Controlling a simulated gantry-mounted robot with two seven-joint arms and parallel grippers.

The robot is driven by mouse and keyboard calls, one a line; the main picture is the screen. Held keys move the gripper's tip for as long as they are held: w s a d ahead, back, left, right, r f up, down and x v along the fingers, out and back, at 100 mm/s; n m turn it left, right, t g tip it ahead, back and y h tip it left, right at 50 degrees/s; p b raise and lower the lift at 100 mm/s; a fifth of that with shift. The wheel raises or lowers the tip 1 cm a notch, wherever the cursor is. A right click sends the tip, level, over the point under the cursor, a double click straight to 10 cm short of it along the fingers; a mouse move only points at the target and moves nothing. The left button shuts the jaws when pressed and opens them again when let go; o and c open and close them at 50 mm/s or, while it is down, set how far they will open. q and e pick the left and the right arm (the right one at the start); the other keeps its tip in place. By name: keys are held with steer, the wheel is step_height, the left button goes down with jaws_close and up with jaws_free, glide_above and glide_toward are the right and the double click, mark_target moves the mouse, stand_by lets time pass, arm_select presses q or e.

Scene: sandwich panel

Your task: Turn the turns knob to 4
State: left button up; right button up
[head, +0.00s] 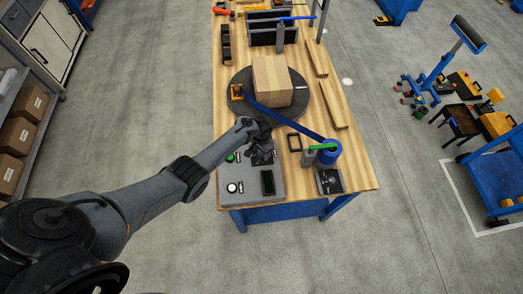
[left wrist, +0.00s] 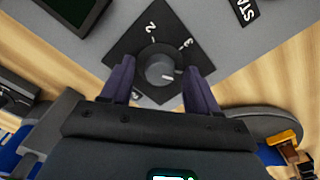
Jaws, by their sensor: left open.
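The turns knob (left wrist: 160,70) is a round dark knob on a black square dial plate (left wrist: 128,52) in the left wrist view. The digits 2 and 3 show on the plate; my gripper hides other parts of it. A short pale mark on the knob lies right of its centre. My left gripper (left wrist: 159,66) is open, with one finger on each side of the knob and a gap showing beside it. In the head view, my left gripper (head: 259,141) is over the far part of the grey control panel (head: 248,194) and hides the knob. My right gripper is not in view.
The panel also has a green button (head: 230,157), a white button (head: 232,187) and a dark screen (head: 268,182). Beyond it, a cardboard box (head: 271,82) stands on a round dark turntable (head: 243,109). A blue strap (head: 284,119) runs to a blue roll (head: 329,152).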

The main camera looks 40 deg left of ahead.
arm_select(q)
step_height(320, 180, up, 11)
steer(key=p, duration=0.3)
stand_by(0.4)
steer(key=shift+s+f, duration=0.1)
steer(key=shift+f, duration=0.05)
